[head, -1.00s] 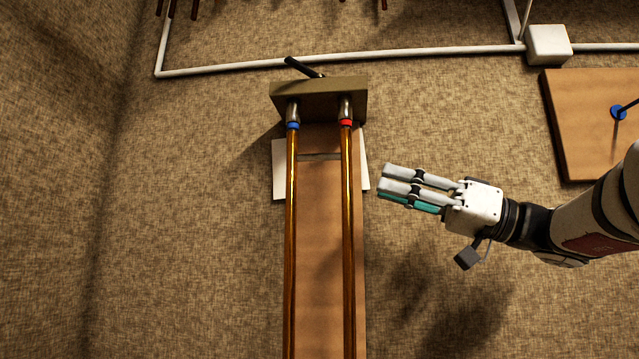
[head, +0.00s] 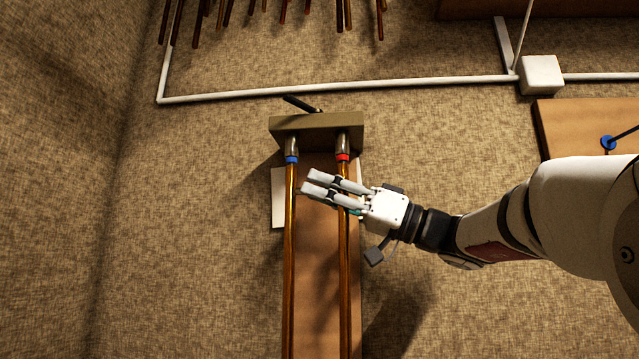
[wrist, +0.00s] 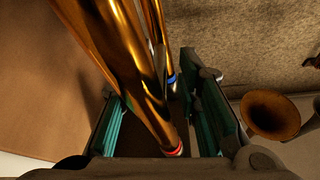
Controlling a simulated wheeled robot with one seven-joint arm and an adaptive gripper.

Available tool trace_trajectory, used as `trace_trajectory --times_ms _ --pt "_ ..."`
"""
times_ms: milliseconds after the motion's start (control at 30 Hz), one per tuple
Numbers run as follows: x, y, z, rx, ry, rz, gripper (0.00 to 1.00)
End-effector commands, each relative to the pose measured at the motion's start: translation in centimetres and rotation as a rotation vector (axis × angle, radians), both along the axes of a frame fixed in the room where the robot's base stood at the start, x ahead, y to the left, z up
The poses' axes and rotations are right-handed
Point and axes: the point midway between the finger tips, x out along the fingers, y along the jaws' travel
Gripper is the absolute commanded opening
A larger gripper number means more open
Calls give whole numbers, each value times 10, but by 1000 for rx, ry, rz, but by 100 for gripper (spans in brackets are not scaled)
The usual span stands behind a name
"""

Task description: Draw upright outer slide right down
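The upright outer slide has two long brass tubes. One tube (head: 289,250) has a blue band at its top, and the other tube (head: 345,270) has a red band. Both tops sit under an olive clamp block (head: 318,130), in front of a wooden board (head: 318,270). My gripper (head: 312,182) reaches in from the right, just below the bands, across the red-banded tube. In the wrist view the red-banded tube (wrist: 125,75) runs between the teal-padded fingers of my open gripper (wrist: 157,115). The blue-banded tube (wrist: 158,40) stands beyond it. I see no firm grip on either tube.
A black lever (head: 301,104) sticks out above the block. A white pipe (head: 400,85) with a white box (head: 541,75) crosses the wall. A wooden panel (head: 575,130) is at right. A brass bell (wrist: 270,114) shows in the wrist view. The wall left of the slide is clear.

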Motion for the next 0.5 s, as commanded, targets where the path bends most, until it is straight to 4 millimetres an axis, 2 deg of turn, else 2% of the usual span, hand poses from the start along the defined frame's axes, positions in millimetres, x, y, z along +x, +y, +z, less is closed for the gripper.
trace_trajectory --times_ms 367,400,500 --pt "2 6 2 0 1 0 31" --pt "2 6 2 0 1 0 26" --pt "2 6 2 0 1 0 3"
